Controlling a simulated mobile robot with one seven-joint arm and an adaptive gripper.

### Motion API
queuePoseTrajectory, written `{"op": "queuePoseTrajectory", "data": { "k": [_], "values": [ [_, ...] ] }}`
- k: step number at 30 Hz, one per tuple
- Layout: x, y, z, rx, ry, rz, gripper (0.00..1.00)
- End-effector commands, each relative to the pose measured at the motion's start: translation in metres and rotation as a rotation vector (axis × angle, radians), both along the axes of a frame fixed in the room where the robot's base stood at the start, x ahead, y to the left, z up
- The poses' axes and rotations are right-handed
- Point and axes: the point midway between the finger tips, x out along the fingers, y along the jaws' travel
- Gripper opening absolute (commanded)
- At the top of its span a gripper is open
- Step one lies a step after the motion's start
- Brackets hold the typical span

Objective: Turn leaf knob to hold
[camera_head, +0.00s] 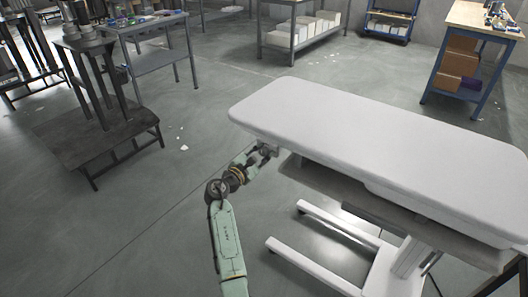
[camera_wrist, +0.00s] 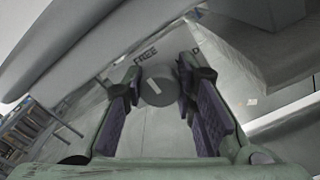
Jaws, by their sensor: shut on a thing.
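The leaf knob (camera_wrist: 153,93) is a dark grey round knob with a short, slanted white mark on its face, in the wrist view. The word FREE (camera_wrist: 145,57) is printed on the panel just above it, and part of another label shows to the right. My gripper (camera_wrist: 158,73) has its two purple-padded fingers on either side of the knob and is shut on it. In the head view my gripper (camera_head: 264,151) is at the near left underside of the white table (camera_head: 370,125); the knob cannot be made out there.
The white tabletop overhangs close above my gripper. The table's white base legs (camera_head: 325,270) stand on the floor below right. A dark stand (camera_head: 100,135) and a workbench (camera_head: 155,50) are at left. A blue-legged bench (camera_head: 470,60) is at far right. Floor left of the arm is open.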

Motion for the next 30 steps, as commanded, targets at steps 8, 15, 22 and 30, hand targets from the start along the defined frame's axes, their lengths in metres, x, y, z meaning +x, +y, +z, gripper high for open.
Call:
{"op": "queuePoseTrajectory", "data": {
  "k": [8,15,22,30],
  "values": [
    [-0.0002,-0.0001,-0.0014,0.019,-0.014,0.0,0.0],
    [0.0,-0.0006,-0.0038,0.114,-0.084,-0.001,0.0],
    [-0.0004,-0.0005,-0.0055,0.273,-0.201,0.0,0.0],
    [-0.0003,-0.0003,-0.0062,0.482,-0.351,-0.001,0.0]
  ]
}}
